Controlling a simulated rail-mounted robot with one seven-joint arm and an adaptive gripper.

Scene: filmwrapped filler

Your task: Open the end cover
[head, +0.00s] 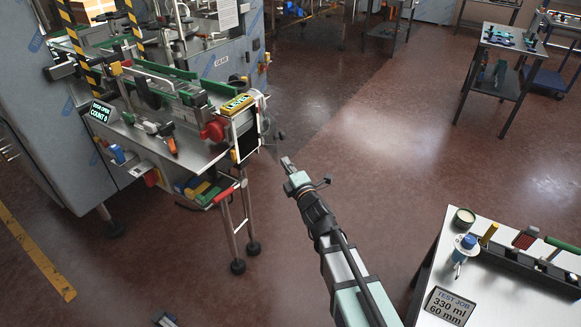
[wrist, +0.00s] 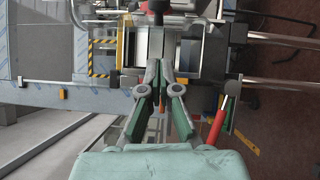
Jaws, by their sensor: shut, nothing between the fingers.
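The filling machine's near end carries a white-framed panel (head: 246,132) with a dark face, which looks like the end cover. A yellow lettered block (head: 236,104) sits at its top. Whether the cover is fully shut I cannot tell. My gripper (head: 286,161) is to the right of this end and apart from it, over the floor in the picture. In the wrist view my gripper (wrist: 158,88) has its fingers together and empty, pointing at a metal-framed part of the machine (wrist: 183,45). A dark knob (wrist: 158,6) shows at the top edge there.
A red round part (head: 213,131) and an orange-handled tool (head: 171,143) are on the machine's deck. A bin of coloured parts (head: 207,190) hangs below. The floor between is clear.

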